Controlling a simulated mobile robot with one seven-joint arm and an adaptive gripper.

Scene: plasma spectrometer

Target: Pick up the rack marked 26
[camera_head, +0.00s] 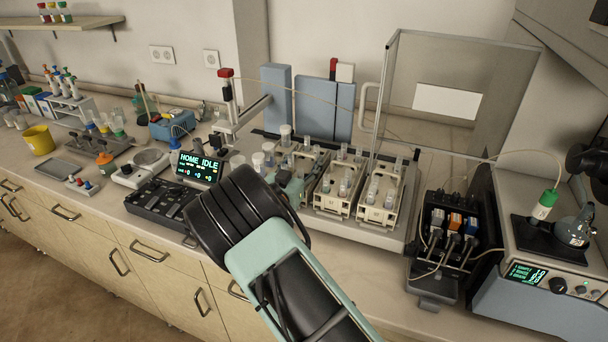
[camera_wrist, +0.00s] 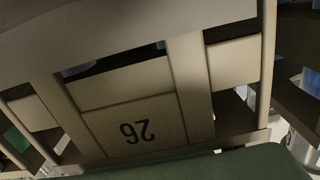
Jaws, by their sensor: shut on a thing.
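The rack marked 26 (camera_wrist: 88,130) fills the wrist view, a beige frame with its number upside down, very close to the camera. In the head view it appears to be the leftmost of the beige racks (camera_head: 309,160), partly hidden by my arm and gripper. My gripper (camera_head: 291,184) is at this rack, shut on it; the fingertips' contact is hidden. A dark green surface along the bottom of the wrist view may be part of my gripper. I cannot tell whether the rack is clear of the tray.
Two similar racks with vials, a middle one (camera_head: 341,187) and a right one (camera_head: 381,196), stand close on the right on a pale tray (camera_head: 357,233). A clear panel (camera_head: 450,85) rises behind. A black pump unit (camera_head: 440,255) stands right, a display box (camera_head: 197,170) left.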

